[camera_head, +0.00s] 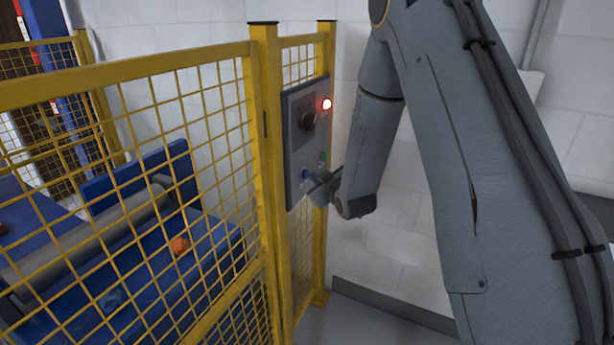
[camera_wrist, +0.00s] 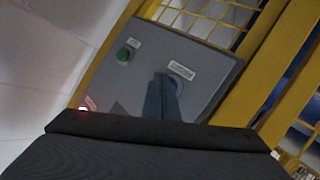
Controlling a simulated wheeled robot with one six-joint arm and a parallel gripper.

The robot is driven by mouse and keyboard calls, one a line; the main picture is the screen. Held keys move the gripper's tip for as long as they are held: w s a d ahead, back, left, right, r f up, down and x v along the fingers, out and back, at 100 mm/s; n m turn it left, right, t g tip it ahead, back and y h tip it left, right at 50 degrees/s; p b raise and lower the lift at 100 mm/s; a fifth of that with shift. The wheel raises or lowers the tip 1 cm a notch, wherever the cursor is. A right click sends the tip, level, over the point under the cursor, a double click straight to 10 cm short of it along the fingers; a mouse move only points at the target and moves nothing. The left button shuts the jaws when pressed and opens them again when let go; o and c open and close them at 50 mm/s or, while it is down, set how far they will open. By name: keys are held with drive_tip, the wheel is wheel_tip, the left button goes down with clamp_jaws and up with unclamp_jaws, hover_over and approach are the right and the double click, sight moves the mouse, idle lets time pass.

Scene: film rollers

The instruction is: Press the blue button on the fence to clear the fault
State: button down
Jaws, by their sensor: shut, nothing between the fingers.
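The grey control panel (camera_head: 306,140) is mounted on the yellow fence. Its blue button (camera_head: 304,174) is low on the left of the panel, just beside my fingertips. In the wrist view the blue button (camera_wrist: 176,83) is partly hidden behind my fingers. My gripper (camera_head: 314,187) is shut and empty, with its tips in front of the panel at the button. It also shows in the wrist view (camera_wrist: 163,82). I cannot tell whether the tips touch the button. A red lamp (camera_head: 326,104) is lit at the panel's upper right.
A green button (camera_head: 322,157) sits close to the blue one, and a black knob (camera_head: 308,121) is above. The yellow mesh fence (camera_head: 120,80) runs left. Behind it are a roller (camera_head: 90,228) and an orange object (camera_head: 179,245) on blue machinery. A white wall stands behind.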

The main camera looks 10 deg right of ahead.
drive_tip(key=shift+w+a, duration=0.3)
drive_tip(key=shift+a, duration=0.1)
idle(0.7)
drive_tip(key=shift+d, duration=0.1)
drive_tip(key=shift+s+d, duration=0.55)
drive_tip(key=shift+d, duration=0.1)
drive_tip(key=shift+d, duration=0.1)
drive_tip(key=s+d, duration=0.1)
drive_tip(key=d, duration=0.1)
drive_tip(key=s+d, duration=0.1)
drive_tip(key=s, duration=0.1)
drive_tip(key=shift+d, duration=0.4)
idle(0.7)
